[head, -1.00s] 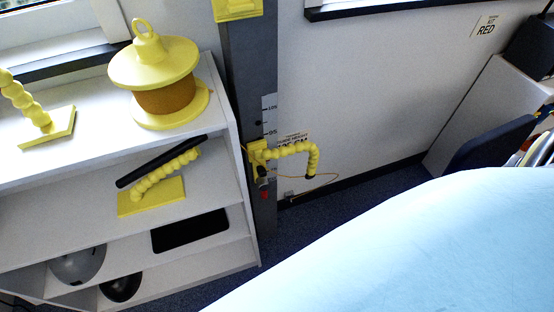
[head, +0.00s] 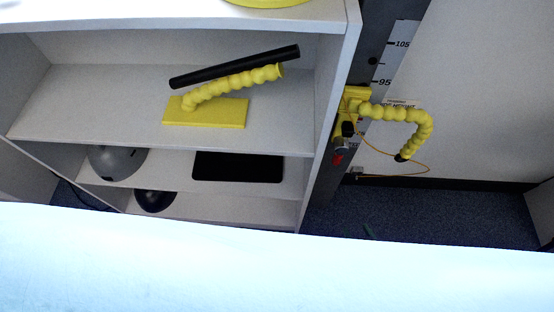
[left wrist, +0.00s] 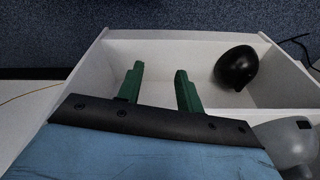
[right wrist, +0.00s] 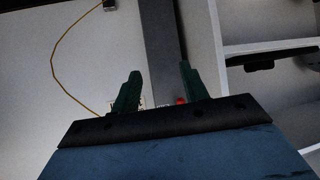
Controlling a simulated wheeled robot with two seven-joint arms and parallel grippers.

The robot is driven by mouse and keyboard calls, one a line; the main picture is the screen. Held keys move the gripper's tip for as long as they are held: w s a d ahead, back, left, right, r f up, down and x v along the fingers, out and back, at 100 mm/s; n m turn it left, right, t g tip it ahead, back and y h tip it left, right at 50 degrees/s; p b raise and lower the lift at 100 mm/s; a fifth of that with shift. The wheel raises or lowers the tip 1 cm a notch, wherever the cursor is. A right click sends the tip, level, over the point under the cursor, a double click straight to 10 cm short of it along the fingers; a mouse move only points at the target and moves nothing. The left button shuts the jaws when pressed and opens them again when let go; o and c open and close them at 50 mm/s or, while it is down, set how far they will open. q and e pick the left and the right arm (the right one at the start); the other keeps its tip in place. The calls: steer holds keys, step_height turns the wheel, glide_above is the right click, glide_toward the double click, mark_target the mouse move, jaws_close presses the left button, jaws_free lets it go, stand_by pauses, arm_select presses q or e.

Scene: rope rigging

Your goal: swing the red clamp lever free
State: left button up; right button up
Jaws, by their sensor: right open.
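The red clamp lever (head: 338,159) is a small red piece low on the yellow clamp (head: 352,100) of the grey post (head: 335,175). It also shows as a red spot in the right wrist view (right wrist: 181,100), partly hidden behind my gripper body. My right gripper (right wrist: 160,68) is open and empty, its green fingers apart in front of the post. In the head view only a green fingertip shows, above my pale arm and below the lever. My left gripper (left wrist: 158,68) is open and empty, over the white shelf; the head view does not show it.
A white shelf unit (head: 330,60) stands left of the post, holding a black bar (head: 235,67), a yellow jointed arm on a plate (head: 205,112) and helmets. A yellow jointed arm (head: 425,125) and thin orange cable (head: 385,153) stick out right of the post.

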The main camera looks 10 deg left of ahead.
steer(key=w+a+r+t+y+b, duration=0.1)
steer(key=w+a+r+t+b, duration=0.15)
steer(key=w+b, duration=0.2)
arm_select(q)
steer(key=shift+w+r+t+b, duration=0.6)
steer(key=shift+r+b, duration=2.7)
steer(key=shift+r, duration=1.45)
arm_select(e)
steer(key=t+y, duration=0.2)
steer(key=t, duration=0.2)
glide_toward(338, 162)
steer(key=b+x, duration=0.1)
steer(key=x, duration=0.5)
steer(key=shift+d, duration=0.1)
steer(key=b+x, duration=0.2)
steer(key=x, duration=0.3)
steer(key=shift+s, duration=0.1)
arm_select(q)
steer(key=w+d+r+t+h, duration=0.2)
steer(key=w+d+r+t, duration=0.3)
steer(key=w+r+t, duration=0.3)
steer(key=shift+w+d+t+h, duration=0.3)
steer(key=shift+w+t+h, duration=0.15)
steer(key=shift+w, duration=1.4)
arm_select(e)
steer(key=shift+w, duration=0.3)
jaws_close()
